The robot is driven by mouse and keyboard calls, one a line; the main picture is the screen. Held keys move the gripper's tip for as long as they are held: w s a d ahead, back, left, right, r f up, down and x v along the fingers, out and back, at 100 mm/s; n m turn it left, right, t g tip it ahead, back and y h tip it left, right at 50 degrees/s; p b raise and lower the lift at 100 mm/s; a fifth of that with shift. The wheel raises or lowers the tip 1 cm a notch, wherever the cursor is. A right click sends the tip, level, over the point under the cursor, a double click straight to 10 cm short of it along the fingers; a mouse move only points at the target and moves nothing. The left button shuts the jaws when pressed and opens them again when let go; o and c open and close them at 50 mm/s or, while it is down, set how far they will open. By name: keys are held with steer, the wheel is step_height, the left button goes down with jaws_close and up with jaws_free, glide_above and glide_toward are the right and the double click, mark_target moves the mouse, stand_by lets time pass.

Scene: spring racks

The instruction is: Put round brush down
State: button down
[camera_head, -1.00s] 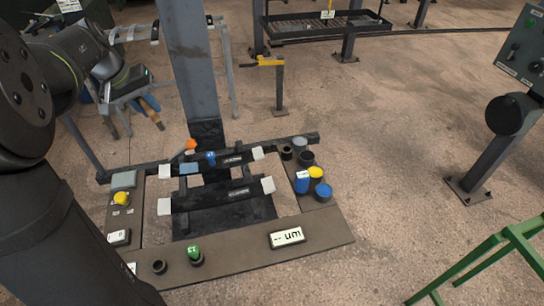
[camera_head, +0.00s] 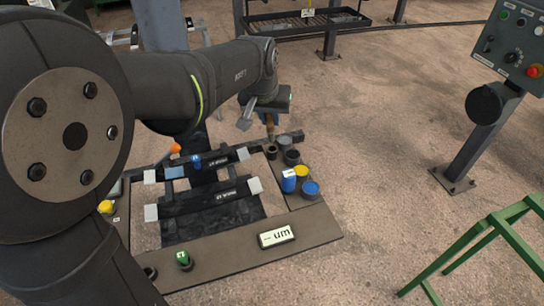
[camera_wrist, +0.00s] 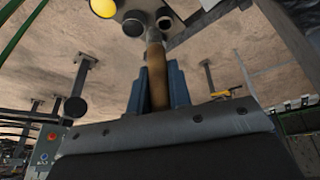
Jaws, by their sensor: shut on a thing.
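The round brush shows as a brown wooden handle in the wrist view (camera_wrist: 157,80), between the blue fingers of my gripper (camera_wrist: 157,66). My gripper is shut on it. In the head view my gripper (camera_head: 268,112) is above the back right of the fixture, with the brush handle (camera_head: 270,128) pointing down. The brush's lower end is near the small black cup (camera_head: 272,153); I cannot tell whether it is inside or just above. The bristles are not clearly visible.
Beside that cup stand a grey cup (camera_head: 285,143), another black cup (camera_head: 293,157), a yellow-topped cup (camera_head: 301,172) and blue cups (camera_head: 310,188). Two dark bars with grey end blocks (camera_head: 215,198) lie to the left. A gauge display (camera_head: 276,236) sits in front.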

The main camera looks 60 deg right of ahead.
mark_target(273, 127)
steer(key=s+m, duration=0.2)
steer(key=s, duration=0.7)
steer(key=shift+w+d+f, duration=0.8)
steer(key=shift+w+f, duration=0.95)
steer(key=shift+f, duration=0.15)
steer(key=shift+w+d+f, duration=0.75)
steer(key=shift+w+f, duration=1.05)
steer(key=shift+f, duration=0.1)
steer(key=shift+w+d+f, duration=0.8)
steer(key=shift+w+f, duration=0.95)
steer(key=shift+f, duration=0.15)
steer(key=shift+f, duration=0.1)
steer(key=c, duration=1.3)
jaws_free()
steer(key=v, duration=1.2)
steer(key=shift+a, duration=0.15)
